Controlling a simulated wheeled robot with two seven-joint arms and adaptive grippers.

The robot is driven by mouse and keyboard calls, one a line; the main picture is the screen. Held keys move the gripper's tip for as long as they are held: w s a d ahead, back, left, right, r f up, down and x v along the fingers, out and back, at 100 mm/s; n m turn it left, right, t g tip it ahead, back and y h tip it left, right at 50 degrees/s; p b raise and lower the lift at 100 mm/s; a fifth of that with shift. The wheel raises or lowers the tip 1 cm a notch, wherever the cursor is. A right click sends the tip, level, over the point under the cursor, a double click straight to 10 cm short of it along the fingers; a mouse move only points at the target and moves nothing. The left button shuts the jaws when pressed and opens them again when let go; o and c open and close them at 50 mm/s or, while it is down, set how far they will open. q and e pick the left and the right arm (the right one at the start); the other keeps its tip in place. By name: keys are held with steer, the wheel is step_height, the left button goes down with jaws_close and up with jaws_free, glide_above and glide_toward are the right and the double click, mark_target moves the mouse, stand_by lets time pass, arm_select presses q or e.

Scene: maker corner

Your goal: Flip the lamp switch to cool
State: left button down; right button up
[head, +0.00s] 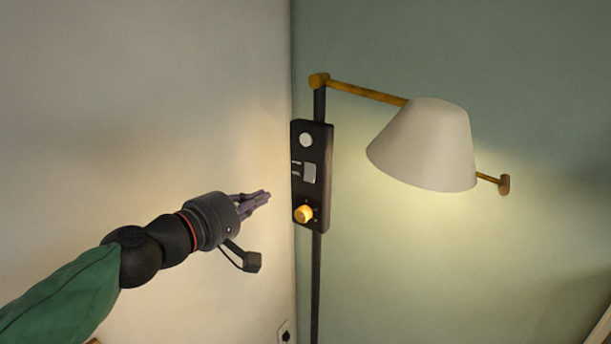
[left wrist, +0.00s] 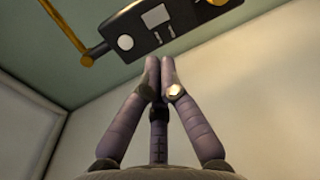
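The lamp has a cream shade (head: 425,145) on a brass arm, and its light looks warm yellow. Its black control panel (head: 312,198) is fixed to a dark post. A pale square switch (head: 310,172) sits mid-panel with small light marks beside it. The panel also shows at the top of the left wrist view (left wrist: 140,47), with the switch (left wrist: 155,15) clear. I cannot tell which way the switch is set. My left gripper (head: 267,197) is left of the panel, apart from it, at a height between switch and knob. Its fingertips (left wrist: 160,75) are together and hold nothing. My right gripper is not in view.
The panel also carries a round white button (head: 305,140) above the switch and a yellow knob (head: 303,213) below. The space between my left gripper and the panel is clear.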

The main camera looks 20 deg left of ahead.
mark_target(309, 176)
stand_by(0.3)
arm_select(q)
steer(key=x, duration=1.4)
steer(key=shift+b, duration=0.4)
